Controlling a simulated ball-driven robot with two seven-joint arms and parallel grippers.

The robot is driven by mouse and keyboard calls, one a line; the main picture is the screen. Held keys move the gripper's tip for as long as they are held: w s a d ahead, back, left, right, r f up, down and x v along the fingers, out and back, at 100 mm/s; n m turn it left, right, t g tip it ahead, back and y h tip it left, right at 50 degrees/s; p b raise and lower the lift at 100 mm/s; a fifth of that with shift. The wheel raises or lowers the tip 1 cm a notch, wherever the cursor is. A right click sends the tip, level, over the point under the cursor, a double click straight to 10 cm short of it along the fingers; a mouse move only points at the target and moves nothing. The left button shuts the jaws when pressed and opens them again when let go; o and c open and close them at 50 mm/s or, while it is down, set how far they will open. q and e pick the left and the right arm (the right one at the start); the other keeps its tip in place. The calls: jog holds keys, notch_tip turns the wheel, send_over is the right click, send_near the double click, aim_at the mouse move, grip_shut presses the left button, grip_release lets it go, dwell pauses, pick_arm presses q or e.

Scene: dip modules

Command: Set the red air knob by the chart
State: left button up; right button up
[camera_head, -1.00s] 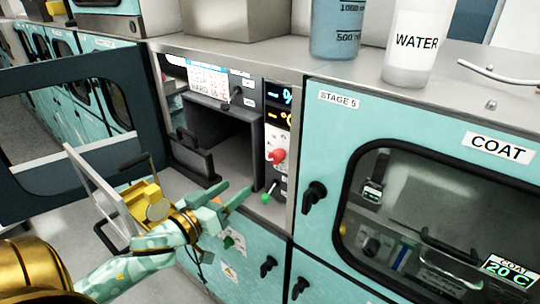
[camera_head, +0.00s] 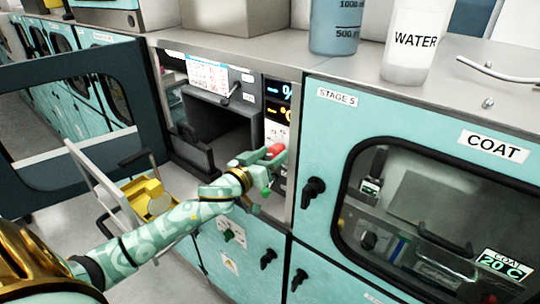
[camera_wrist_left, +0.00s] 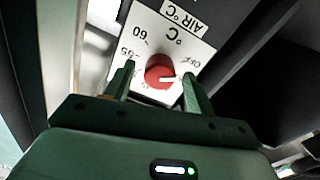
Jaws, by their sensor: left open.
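The red air knob (camera_head: 275,151) sits on a white dial plate on the narrow panel right of the open chamber. My right gripper is not in view.
A COAT cabinet door (camera_head: 335,110) with a black latch (camera_head: 312,192) is right of the panel. A blue beaker (camera_head: 336,28) and a WATER beaker (camera_head: 411,42) stand on the counter. An open door (camera_head: 60,140) is at left.

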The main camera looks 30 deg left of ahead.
pick_arm(q)
jog(key=shift+c, duration=0.3)
jog(key=c, duration=0.9)
